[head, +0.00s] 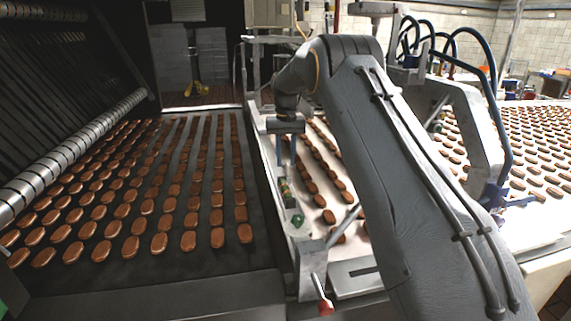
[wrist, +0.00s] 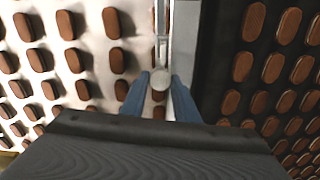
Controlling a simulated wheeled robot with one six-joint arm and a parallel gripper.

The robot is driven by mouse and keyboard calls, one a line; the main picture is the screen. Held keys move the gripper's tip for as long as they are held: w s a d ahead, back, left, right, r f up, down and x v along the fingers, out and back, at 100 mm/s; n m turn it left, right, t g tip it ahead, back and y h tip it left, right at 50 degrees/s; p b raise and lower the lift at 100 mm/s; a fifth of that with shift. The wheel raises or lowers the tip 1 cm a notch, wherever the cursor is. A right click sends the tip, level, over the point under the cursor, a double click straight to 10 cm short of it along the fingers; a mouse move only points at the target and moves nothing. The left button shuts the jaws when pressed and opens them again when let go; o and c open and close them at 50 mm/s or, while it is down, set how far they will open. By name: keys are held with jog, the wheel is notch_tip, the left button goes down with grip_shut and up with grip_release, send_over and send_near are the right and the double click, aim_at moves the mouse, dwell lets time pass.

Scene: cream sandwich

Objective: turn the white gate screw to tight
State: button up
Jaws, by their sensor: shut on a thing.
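The white gate screw (wrist: 159,76) shows in the wrist view as a pale round head at the end of a metal bar. My gripper (wrist: 160,84) has one blue finger on each side of it and is shut on it. In the head view my gripper (head: 287,163) points down over the metal rail between the two belts. I cannot make out the screw there, and its turn angle cannot be told.
A dark belt (head: 150,270) with rows of brown biscuits lies left of the rail, and a white belt (head: 345,222) with more biscuits lies right. A green knob (head: 297,221) and a red-tipped lever (head: 325,306) stand nearer along the rail.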

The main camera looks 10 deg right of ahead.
jog(key=m+b, duration=0.2)
jog(key=m, duration=0.2)
jog(key=shift+m+b, duration=0.3)
jog(key=shift+b, duration=0.05)
jog(key=m+b, duration=0.1)
jog(key=m, duration=0.3)
jog(key=shift+m, duration=0.4)
jog(key=shift+b, duration=0.3)
jog(key=o, duration=1.1)
jog(key=shift+c, duration=0.2)
jog(key=shift+r, duration=0.1)
jog(key=shift+r+b, duration=1.15)
jog(key=shift+r, duration=2.75)
